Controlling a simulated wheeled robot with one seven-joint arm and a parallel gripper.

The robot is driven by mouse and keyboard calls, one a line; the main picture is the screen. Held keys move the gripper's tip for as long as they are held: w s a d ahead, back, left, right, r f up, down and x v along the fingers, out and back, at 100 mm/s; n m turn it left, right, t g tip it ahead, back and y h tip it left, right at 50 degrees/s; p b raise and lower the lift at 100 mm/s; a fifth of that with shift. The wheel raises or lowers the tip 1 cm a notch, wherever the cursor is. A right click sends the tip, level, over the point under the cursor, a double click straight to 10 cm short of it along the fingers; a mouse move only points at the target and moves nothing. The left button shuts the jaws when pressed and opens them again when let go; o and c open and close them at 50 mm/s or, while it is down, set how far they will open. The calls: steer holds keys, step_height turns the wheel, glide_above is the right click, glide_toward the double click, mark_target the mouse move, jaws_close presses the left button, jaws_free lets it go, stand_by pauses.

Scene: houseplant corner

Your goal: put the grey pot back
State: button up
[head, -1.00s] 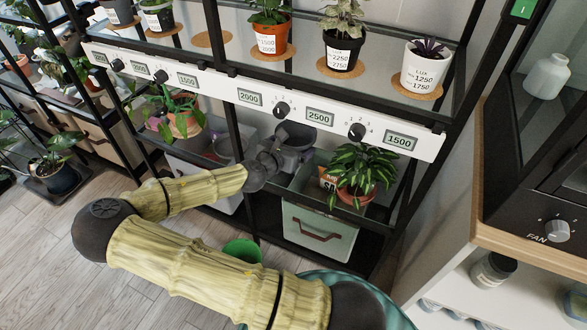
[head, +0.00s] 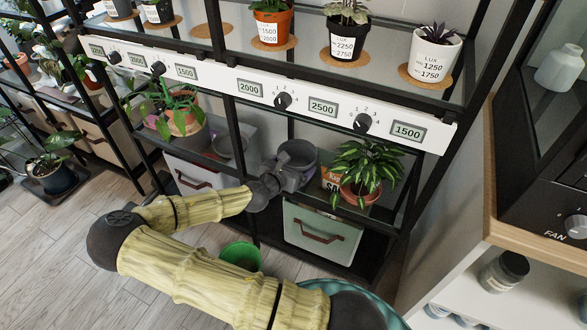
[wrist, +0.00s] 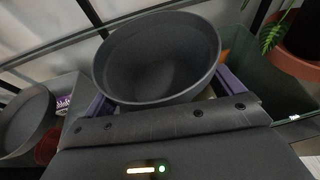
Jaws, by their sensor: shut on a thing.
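The grey pot (head: 298,152) is in my gripper (head: 288,174), below the white dial panel and close to the lower shelf level, left of a leafy plant in a terracotta pot. In the wrist view the pot (wrist: 158,60) looks empty, its round mouth facing up and slightly tilted. The purple finger pads of my gripper (wrist: 165,98) sit on either side of it. An empty round cork mat (head: 212,30) lies on the upper shelf, between potted plants. Whether the pot touches anything beneath is hidden.
Another grey vessel (head: 230,146) stands on the lower shelf to the left; it also shows in the wrist view (wrist: 24,122). The leafy plant (head: 362,168) is close on the right. A pale green bin (head: 322,232) is below. The dial panel (head: 350,112) and black posts bound the space.

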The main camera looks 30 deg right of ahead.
steer(key=shift+d, duration=0.1)
steer(key=o, duration=0.9)
steer(key=shift+f, duration=0.1)
